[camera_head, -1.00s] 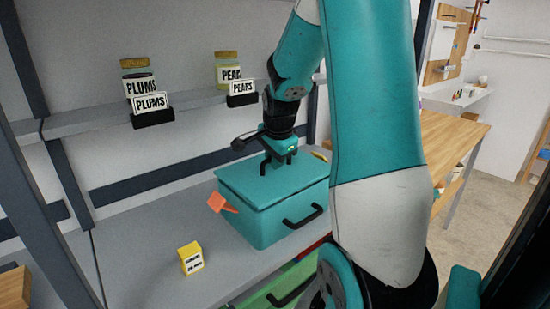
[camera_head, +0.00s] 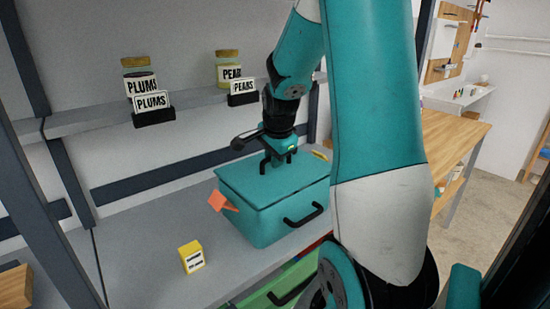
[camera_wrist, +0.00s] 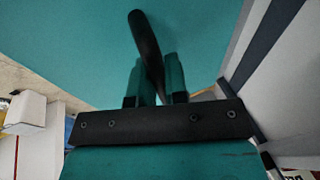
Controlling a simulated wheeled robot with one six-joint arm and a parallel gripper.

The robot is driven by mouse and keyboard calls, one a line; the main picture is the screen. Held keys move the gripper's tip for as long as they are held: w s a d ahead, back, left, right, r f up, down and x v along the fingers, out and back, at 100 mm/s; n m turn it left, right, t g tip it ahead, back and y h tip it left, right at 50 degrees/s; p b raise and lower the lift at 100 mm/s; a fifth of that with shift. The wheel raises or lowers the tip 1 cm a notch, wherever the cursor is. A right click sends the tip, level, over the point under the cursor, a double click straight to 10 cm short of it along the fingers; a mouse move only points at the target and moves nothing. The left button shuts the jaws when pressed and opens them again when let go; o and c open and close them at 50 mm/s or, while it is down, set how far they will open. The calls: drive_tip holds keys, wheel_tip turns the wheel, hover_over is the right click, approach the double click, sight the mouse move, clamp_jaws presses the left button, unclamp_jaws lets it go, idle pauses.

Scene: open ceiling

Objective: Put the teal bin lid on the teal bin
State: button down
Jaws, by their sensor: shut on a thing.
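The teal bin (camera_head: 262,230) stands on the grey shelf, with a dark handle on its front. The teal bin lid (camera_head: 245,180) lies over its top; I cannot tell whether it sits flush all round. An orange object (camera_head: 222,202) sticks out at the bin's left side by the lid edge; its other end is hidden. My gripper (camera_head: 277,160) is above the lid. In the wrist view, its fingers (camera_wrist: 155,82) are shut on the lid's dark handle (camera_wrist: 146,45), with the teal lid surface (camera_wrist: 75,45) beyond.
A small yellow box (camera_head: 191,257) stands on the shelf left of the bin. Labelled jars of plums (camera_head: 140,85) and pears (camera_head: 228,68) stand on the upper shelf behind. A green bin (camera_head: 285,285) is below the shelf.

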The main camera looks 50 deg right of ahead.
drive_tip(key=shift+f, duration=0.5)
idle(1.2)
drive_tip(key=c, duration=1.1)
unclamp_jaws()
drive_tip(key=shift+o, duration=0.2)
drive_tip(key=v, duration=1.7)
drive_tip(key=shift+r, duration=0.2)
drive_tip(key=shift+s+a, duration=0.1)
